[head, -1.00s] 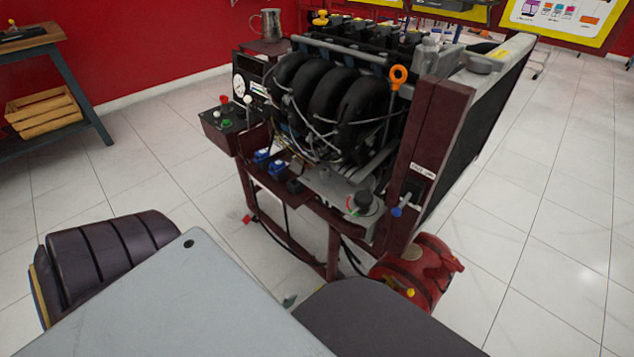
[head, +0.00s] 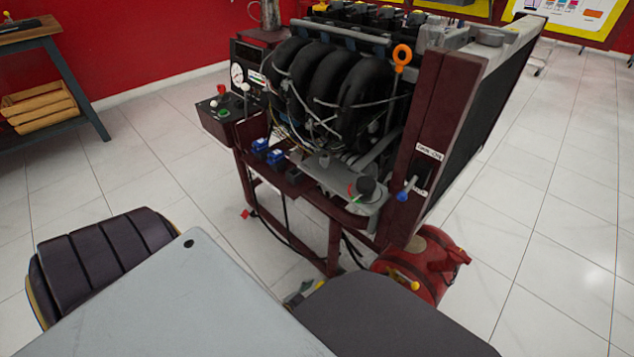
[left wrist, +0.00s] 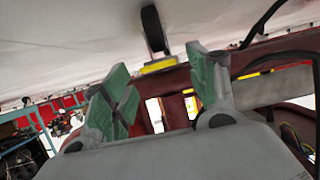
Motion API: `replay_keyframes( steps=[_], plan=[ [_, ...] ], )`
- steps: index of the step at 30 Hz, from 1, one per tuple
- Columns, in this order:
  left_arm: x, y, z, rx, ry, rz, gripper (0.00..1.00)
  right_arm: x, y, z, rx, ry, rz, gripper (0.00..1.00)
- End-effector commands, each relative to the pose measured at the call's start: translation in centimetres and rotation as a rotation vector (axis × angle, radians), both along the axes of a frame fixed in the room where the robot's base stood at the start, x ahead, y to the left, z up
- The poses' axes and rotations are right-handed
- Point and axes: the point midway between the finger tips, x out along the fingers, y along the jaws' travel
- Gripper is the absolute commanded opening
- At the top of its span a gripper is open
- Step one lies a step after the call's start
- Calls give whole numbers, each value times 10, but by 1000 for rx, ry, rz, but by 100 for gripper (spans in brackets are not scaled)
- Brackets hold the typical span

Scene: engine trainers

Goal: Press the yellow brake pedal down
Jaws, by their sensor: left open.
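In the left wrist view, a yellow pedal-like plate (left wrist: 158,64) sits beside a black caster wheel (left wrist: 153,28), at the frame of the engine stand. My left gripper (left wrist: 158,88) is open, with green pads on its fingers. The plate shows beyond the gap between the fingertips, and nothing is held. I cannot tell whether the fingers touch it. In the head view only a small part of my left gripper (head: 303,291) shows, low by the stand's foot, behind my dark arm link. My right gripper is not in view.
The maroon engine stand (head: 333,245) carries a black engine (head: 335,95). A red drum-shaped part (head: 432,262) with a yellow piece (head: 414,286) is right of my arm. Another yellow bar (left wrist: 249,76) shows in the wrist view. Tiled floor is clear at right.

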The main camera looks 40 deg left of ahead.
Motion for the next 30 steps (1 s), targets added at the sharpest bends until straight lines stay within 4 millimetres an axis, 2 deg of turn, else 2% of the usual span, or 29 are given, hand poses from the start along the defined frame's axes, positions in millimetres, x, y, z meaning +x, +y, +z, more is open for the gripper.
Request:
replay_keyframes(
  steps=[6, 17, 20, 30],
  plan=[
    [11, -1, -4, 0, -2, 0, 59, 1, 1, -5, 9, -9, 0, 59],
    [12, -1, -5, 0, -1, 0, 59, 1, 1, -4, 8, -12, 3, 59],
    [12, -1, -4, 0, -1, 0, 49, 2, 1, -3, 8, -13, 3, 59],
    [12, -1, -5, 0, -1, 0, 5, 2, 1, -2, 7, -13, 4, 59]
  ],
)
